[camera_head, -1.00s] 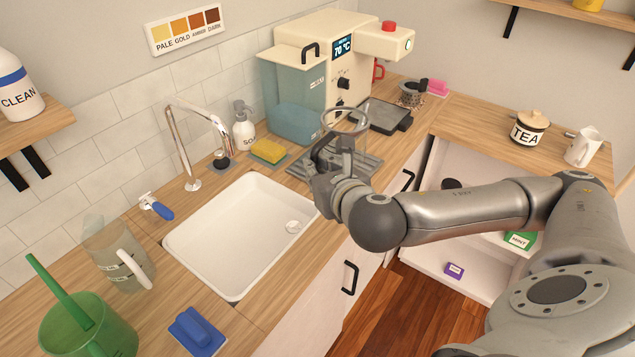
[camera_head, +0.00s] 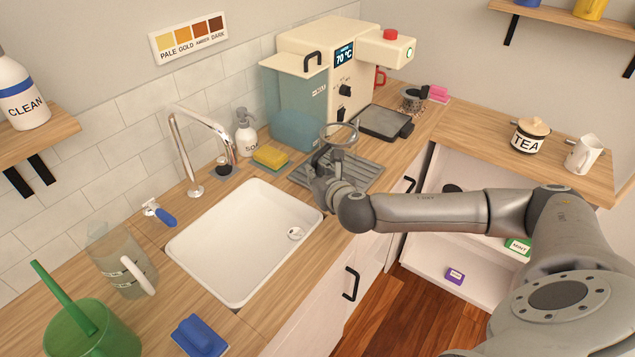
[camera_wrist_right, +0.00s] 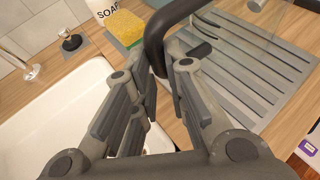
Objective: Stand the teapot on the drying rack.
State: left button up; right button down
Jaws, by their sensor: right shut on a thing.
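The teapot is clear glass with a round rim (camera_head: 339,134) and a dark curved handle (camera_wrist_right: 157,45). My right gripper (camera_head: 322,172) is shut on the handle, which also shows between its fingers (camera_wrist_right: 160,85) in the wrist view. The drying rack (camera_head: 364,172) is a grey ribbed mat on the counter, right of the sink; it fills the upper right of the wrist view (camera_wrist_right: 232,85). The glass body is over the rack's area. Its base is hard to see, so I cannot tell whether it touches the rack. My left gripper is not in view.
The white sink (camera_head: 235,240) lies left of the rack. A sponge (camera_head: 270,156) and soap bottle (camera_head: 246,135) stand behind it. The teal and cream machine (camera_head: 320,80) and a dark tray (camera_head: 384,122) are behind the rack. An open cabinet (camera_head: 430,262) is at right.

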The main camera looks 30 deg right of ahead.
jog(key=shift+f, duration=1.25)
jog(key=c, duration=1.5)
grip_release()
jog(key=shift+f, duration=0.1)
jog(key=shift+o, duration=0.2)
jog(key=shift+r, duration=0.2)
jog(key=b+v, duration=0.1)
jog(key=v, duration=1.1)
